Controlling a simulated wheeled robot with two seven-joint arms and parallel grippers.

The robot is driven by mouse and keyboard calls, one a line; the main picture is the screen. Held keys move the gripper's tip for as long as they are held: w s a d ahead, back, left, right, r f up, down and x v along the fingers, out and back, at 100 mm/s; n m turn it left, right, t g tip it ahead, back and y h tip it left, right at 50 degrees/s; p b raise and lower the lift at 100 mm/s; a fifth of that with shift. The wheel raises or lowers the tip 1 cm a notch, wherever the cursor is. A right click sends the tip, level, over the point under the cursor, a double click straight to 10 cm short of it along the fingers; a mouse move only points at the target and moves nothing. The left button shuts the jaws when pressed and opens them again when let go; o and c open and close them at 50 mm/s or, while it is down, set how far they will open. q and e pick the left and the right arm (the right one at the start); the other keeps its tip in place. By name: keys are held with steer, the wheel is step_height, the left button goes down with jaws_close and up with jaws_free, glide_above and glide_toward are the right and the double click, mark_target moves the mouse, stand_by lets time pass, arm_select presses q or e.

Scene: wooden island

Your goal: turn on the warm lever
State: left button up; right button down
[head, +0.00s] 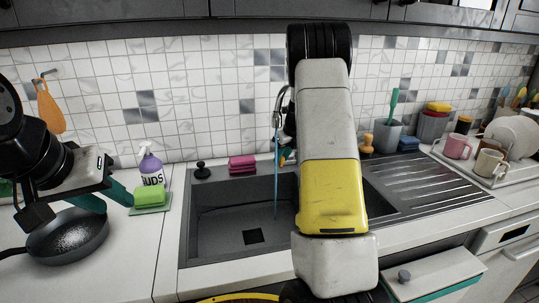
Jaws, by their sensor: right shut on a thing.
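The faucet (278,108) stands behind the dark sink (215,235), and a thin blue stream of water (276,190) falls from its spout into the basin. My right arm reaches over the sink and covers the faucet's base and levers. Only a small part of my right gripper (287,154) shows beside the arm, at the faucet. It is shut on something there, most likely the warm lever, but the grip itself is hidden. My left gripper (106,198) is open and empty at the left, above the counter between the pan and a green sponge.
A black pan (68,238), a green sponge (150,194) and a purple soap bottle (151,168) are on the left counter. Pink sponges (242,164) lie behind the sink. A dish rack (480,165) with mugs and plates stands right of the drainboard (425,185).

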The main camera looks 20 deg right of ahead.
steer(key=c, duration=1.1)
jaws_free()
steer(key=shift+c, duration=0.2)
steer(key=shift+r, duration=0.1)
steer(key=shift+s+r, duration=0.1)
steer(key=shift+r, duration=0.15)
steer(key=s+d, duration=0.4)
steer(key=s, duration=0.7)
steer(key=shift+s+r, duration=0.25)
steer(key=shift+s, duration=0.05)
